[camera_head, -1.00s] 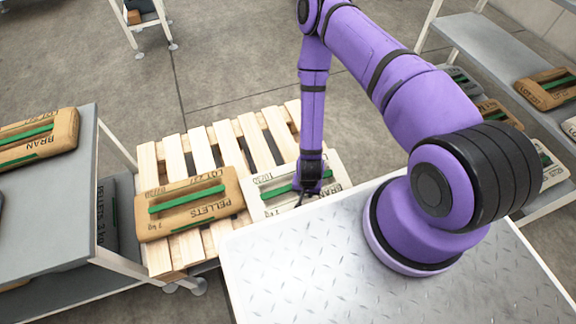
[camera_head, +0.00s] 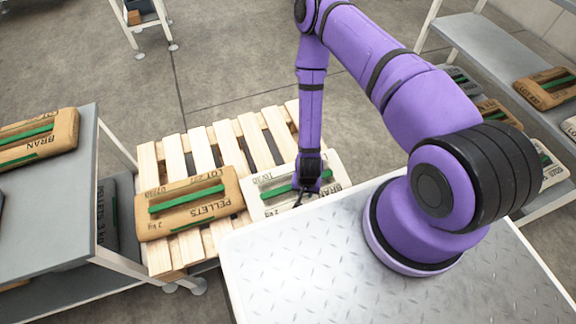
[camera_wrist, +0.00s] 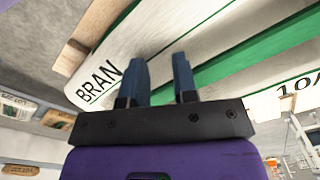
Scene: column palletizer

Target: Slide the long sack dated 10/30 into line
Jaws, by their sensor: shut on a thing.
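The white sack (camera_head: 268,205) with green bands, dated 10/30, lies on the wooden pallet (camera_head: 230,157) near its front right. It reads BRAN at its right end. The white sack also fills the upper part of the wrist view (camera_wrist: 130,55), with BRAN and part of the date showing. My gripper (camera_head: 302,200) is low over the right half of the sack and shut on it by the green band; the exact grip is partly hidden by my wrist. The fingers (camera_wrist: 158,75) show in the wrist view. A tan pellets sack (camera_head: 207,212) lies just left of the white sack.
A grey table (camera_head: 50,200) with a tan bran sack (camera_head: 38,140) stands left of the pallet. A metal plate deck (camera_head: 300,270) lies in front right. Shelves (camera_head: 480,45) with several sacks stand at the right. The pallet's back slats are bare.

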